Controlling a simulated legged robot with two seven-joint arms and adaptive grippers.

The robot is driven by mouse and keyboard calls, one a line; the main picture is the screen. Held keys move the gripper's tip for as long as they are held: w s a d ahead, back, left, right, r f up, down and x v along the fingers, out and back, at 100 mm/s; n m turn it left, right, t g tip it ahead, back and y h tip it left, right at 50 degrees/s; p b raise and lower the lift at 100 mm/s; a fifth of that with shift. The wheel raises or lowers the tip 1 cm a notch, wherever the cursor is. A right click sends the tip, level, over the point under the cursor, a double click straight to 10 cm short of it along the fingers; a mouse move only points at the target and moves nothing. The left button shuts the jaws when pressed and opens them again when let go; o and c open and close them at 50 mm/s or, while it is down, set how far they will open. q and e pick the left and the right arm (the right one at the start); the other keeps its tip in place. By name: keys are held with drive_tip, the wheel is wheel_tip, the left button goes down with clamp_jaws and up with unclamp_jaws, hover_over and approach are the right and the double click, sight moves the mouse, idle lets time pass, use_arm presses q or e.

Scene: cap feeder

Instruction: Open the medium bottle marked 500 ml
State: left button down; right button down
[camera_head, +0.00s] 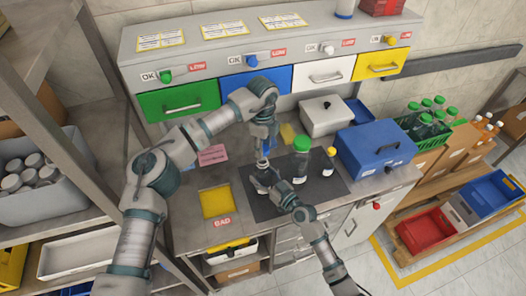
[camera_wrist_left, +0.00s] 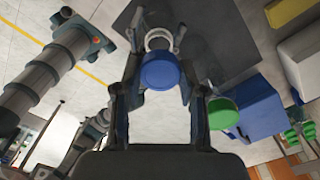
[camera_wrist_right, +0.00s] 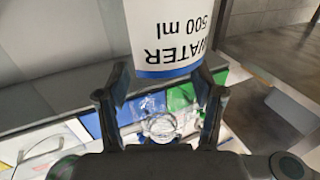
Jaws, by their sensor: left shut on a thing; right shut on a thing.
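The medium bottle (camera_wrist_right: 165,30) shows upside down in the right wrist view, its white label reading WATER 500 ml. My right gripper (camera_head: 272,188) is shut on it above the dark mat. The fingers (camera_wrist_right: 157,95) also show in the right wrist view, and clear bottle parts show between and below them. My left gripper (camera_head: 262,156) is just above the right one in the head view, shut on the blue cap (camera_wrist_left: 160,72). A pale ring of the bottle (camera_wrist_left: 158,40) shows beyond the cap. Whether cap and neck touch is unclear. The grippers hide most of the bottle in the head view.
A green-capped bottle (camera_head: 300,165) and a smaller yellow-capped bottle (camera_head: 328,163) stand on the dark mat (camera_head: 326,188), right of my grippers. A yellow BAD area (camera_head: 216,203) lies left. A blue box (camera_head: 376,147) stands right; coloured drawers (camera_head: 326,74) line the back.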

drive_tip(key=shift+c, duration=0.3)
unclamp_jaws()
drive_tip(key=shift+s, duration=0.1)
